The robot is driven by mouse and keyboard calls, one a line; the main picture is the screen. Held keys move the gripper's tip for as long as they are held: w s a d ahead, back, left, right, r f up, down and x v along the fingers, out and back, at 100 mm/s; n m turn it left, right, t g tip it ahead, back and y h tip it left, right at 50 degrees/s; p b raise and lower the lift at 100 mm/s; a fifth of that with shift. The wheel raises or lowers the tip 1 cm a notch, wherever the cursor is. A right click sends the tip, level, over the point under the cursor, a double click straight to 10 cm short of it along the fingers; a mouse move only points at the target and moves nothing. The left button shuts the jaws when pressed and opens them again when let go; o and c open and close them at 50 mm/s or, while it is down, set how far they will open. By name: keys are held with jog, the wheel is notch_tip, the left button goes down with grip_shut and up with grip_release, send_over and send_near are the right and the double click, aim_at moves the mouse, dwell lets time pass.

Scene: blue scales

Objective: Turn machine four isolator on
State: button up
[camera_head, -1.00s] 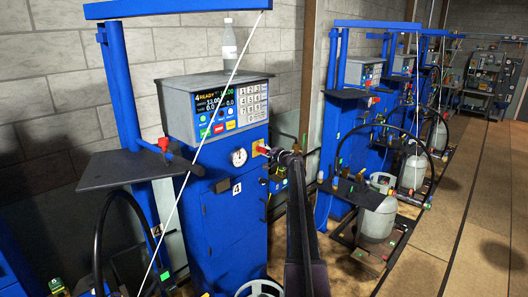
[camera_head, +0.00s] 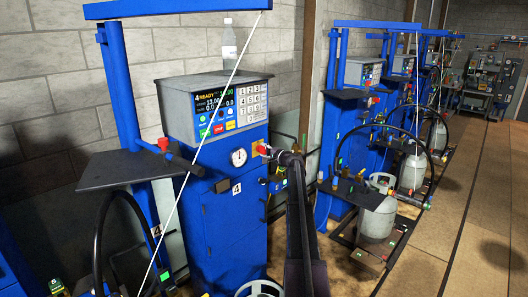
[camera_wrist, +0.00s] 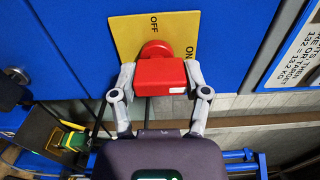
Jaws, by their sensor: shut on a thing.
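The machine four isolator is a red handle (camera_wrist: 160,76) on a yellow plate (camera_wrist: 128,30) marked OFF at the top and ON at the right in the wrist view. My gripper (camera_wrist: 160,78) is shut on the red handle, one finger against each end. The block lies across the wrist picture; I cannot tell which mark it points to. In the head view, the handle (camera_head: 263,149) shows small on the right side of the blue machine four cabinet (camera_head: 232,220), with my gripper (camera_head: 271,153) at it. The machine's display (camera_head: 221,103) is lit and reads 4 READY.
A pressure gauge (camera_head: 239,157) is on the cabinet front, left of the handle. More blue stations with grey gas cylinders (camera_head: 378,215) stand to the right. The floor at far right is clear.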

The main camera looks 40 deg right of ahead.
jog(key=o, duration=1.2)
jog(key=shift+w, duration=0.15)
jog(key=shift+c, duration=0.2)
jog(key=s+d, duration=0.1)
jog(key=s, duration=1.1)
jog(key=shift+d, duration=0.25)
